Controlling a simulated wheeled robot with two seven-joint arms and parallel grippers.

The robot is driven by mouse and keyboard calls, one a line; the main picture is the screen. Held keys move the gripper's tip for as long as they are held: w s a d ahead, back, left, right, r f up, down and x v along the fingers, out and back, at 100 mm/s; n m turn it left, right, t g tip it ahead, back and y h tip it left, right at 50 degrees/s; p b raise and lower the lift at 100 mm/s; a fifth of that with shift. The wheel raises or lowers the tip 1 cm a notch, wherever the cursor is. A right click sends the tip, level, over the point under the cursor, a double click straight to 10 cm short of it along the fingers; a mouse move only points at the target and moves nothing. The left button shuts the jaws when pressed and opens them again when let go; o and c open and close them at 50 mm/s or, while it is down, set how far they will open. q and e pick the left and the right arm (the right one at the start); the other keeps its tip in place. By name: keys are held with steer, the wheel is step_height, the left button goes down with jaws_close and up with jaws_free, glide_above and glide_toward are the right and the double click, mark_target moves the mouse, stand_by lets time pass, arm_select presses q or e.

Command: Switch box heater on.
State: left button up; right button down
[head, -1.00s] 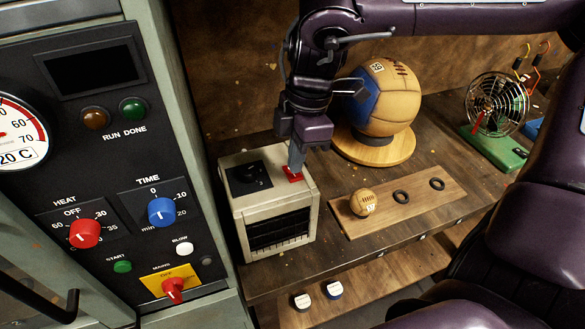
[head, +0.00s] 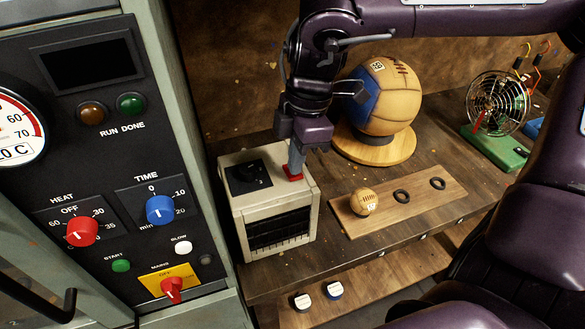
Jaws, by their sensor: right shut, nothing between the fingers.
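The box heater (head: 275,205) is a small cream box with a black front grille, standing on the wooden bench. Its top carries a black dial plate (head: 248,174) and a red rocker switch (head: 292,177). My right gripper (head: 296,170) points down from above, shut and empty, with its fingertips at the red switch. The fingertips appear to touch the switch and cover part of it, so I cannot tell which way it is tipped. My left gripper is not in view.
A grey control cabinet (head: 120,230) with knobs stands close on the left. A large leather ball (head: 385,95) sits on a round wooden stand (head: 375,145) behind. A small ball (head: 363,202) lies on a board (head: 440,205) with rings. A wire-caged fan (head: 497,105) stands far right.

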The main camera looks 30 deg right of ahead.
steer(key=shift+f+b, duration=0.35)
steer(key=shift+f, duration=0.15)
steer(key=shift+r, duration=0.1)
steer(key=shift+r+p, duration=2.6)
steer(key=shift+r, duration=0.9)
steer(key=shift+f, duration=0.1)
